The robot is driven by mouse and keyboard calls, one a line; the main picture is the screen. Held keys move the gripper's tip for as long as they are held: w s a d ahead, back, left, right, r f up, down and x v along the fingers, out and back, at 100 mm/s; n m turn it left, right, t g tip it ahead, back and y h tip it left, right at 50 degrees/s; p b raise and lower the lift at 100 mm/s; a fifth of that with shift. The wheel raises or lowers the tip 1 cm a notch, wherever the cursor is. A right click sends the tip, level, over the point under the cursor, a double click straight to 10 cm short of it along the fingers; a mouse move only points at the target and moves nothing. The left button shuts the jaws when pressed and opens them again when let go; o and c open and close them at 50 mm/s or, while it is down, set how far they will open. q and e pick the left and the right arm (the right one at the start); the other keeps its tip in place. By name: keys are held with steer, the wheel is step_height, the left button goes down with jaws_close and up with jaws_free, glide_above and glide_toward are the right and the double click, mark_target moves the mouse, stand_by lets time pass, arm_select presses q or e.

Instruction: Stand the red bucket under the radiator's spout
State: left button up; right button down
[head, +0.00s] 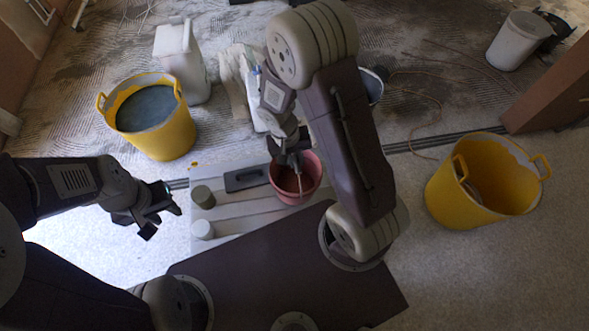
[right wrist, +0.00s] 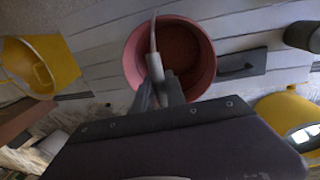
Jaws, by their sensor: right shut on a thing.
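The red bucket (head: 311,178) is upright at the right end of a pale planked surface (head: 240,212). I cannot tell whether it rests on the planks or hangs just above them. My right gripper (head: 297,162) is over the bucket, shut on its handle. In the right wrist view the bucket (right wrist: 207,58) is seen from above, with the pale handle (right wrist: 154,50) running across its opening to the fingers (right wrist: 158,88). My left gripper (head: 163,218) is open and empty, left of the planks. I cannot make out the radiator or its spout.
A dark float (head: 246,179) and two small pots (head: 203,197) lie on the planks. A yellow tub (head: 175,132) and a white jug (head: 182,65) stand at the left, another yellow tub (head: 460,208) at the right. A white bin (head: 517,40) stands at the back right.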

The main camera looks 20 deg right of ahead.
steer(key=shift+a+f, duration=0.2)
steer(key=shift+a, duration=0.1)
step_height(320, 180, down, 4)
steer(key=shift+f+b, duration=0.1)
steer(key=shift+b, duration=0.8)
steer(key=c, duration=1.4)
jaws_free()
steer(key=shift+o, duration=0.2)
